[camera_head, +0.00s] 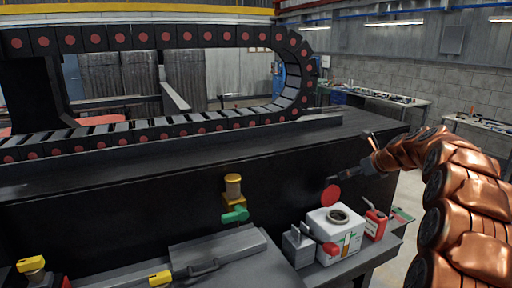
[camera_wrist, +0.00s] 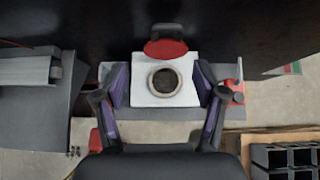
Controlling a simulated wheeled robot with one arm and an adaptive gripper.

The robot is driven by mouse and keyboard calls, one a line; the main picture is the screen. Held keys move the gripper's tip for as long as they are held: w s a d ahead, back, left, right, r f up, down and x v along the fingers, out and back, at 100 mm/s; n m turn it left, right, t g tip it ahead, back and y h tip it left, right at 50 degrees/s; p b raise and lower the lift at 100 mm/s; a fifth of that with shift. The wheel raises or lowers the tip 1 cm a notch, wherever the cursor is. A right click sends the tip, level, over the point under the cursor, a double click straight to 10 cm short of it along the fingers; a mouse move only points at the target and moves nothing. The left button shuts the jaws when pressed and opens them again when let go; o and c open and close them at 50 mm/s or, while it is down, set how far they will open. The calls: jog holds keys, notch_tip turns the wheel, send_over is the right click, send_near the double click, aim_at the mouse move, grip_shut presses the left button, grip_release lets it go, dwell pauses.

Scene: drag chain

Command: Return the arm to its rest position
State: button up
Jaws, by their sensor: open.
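My copper-coloured arm (camera_head: 445,205) reaches in from the right edge in the head view. Its gripper (camera_head: 350,160) is up in the air in front of the black bench side, above and to the right of a white box. In the wrist view my gripper (camera_wrist: 161,88) has its two fingers wide apart, with nothing held between them. The white box (camera_head: 323,245) has a round opening in its top and a raised red lid. It also shows in the wrist view (camera_wrist: 142,94), below and between the fingers.
A red can (camera_head: 375,224) stands right of the white box on a grey shelf (camera_head: 352,268). A yellow valve with a green handle (camera_head: 235,215) is at the middle. A black drag chain (camera_head: 150,38) loops above the bench. A crate of black compartments (camera_wrist: 285,157) lies lower right.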

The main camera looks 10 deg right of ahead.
jog(key=s+a+f+n+g+y+b, duration=0.1)
jog(key=s+a+f+n+g, duration=0.15)
jog(key=s+a+n, duration=0.75)
jog(key=s+a+f+n+g, duration=0.2)
jog(key=s+a+n+g, duration=0.3)
jog(key=s+a, duration=0.75)
jog(key=s+a+f+n+g+h, duration=0.1)
jog(key=s+n, duration=0.4)
jog(key=s, duration=0.5)
jog(key=s+a+f+n+g+h, duration=0.1)
jog(key=s+f+n, duration=0.3)
jog(key=s, duration=0.6)
jog(key=s+f+n+g+h, duration=0.2)
jog(key=s+f+n, duration=0.1)
jog(key=s+n, duration=0.5)
jog(key=s+b, duration=0.1)
jog(key=s, duration=0.1)
jog(key=shift+s+a+f, duration=0.15)
jog(key=shift+s+a, duration=0.15)
jog(key=shift+a, duration=0.1)
jog(key=shift+d, duration=0.1)
